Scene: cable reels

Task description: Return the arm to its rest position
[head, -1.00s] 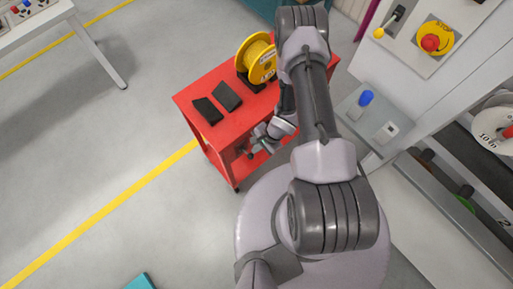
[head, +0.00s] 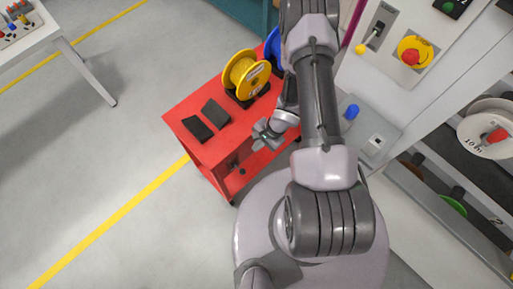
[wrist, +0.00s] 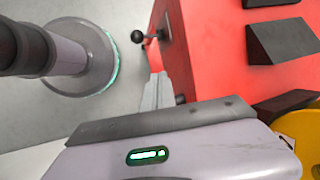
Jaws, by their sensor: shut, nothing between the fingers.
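My gripper (head: 264,135) hangs at the end of my folded arm, over the near right part of the red cart (head: 181,118) in the head view. Its fingers are shut with nothing between them and it holds no reel. In the wrist view the gripper's grey body fills the bottom, and the red cart (wrist: 215,40) shows at the upper right. My base shows at the upper left of the wrist view.
On the cart stand a yellow reel (head: 238,75), a partly hidden blue reel (head: 273,50) and black wedge blocks (head: 215,112). At right are a panel with a red stop button (head: 411,57) and a shelf with a white reel (head: 472,133). Open floor lies left.

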